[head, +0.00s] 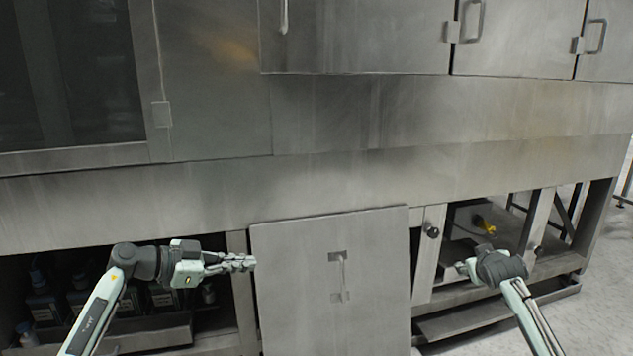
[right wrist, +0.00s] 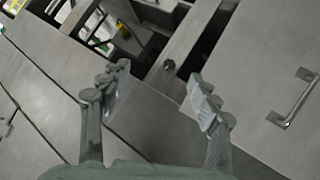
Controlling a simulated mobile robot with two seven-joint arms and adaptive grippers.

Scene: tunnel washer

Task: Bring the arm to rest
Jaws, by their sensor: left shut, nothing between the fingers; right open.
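My left gripper (head: 240,263) is shut and empty. It points right, in front of the lower part of the steel washer (head: 350,180), close to the left edge of a lower door panel (head: 300,270). My right gripper (head: 462,268) is at the lower right in the head view, in front of the open lower bay. In the right wrist view the right gripper (right wrist: 158,100) is open, its two fingers apart with nothing held between them.
The lower door panel has a handle (head: 342,275) and stands between the two arms. Dark bottles (head: 42,300) stand in the left lower bay. A black knob (head: 432,231) is on a post near the right gripper. Upper doors with handles are above. Grey floor (head: 603,310) is clear at right.

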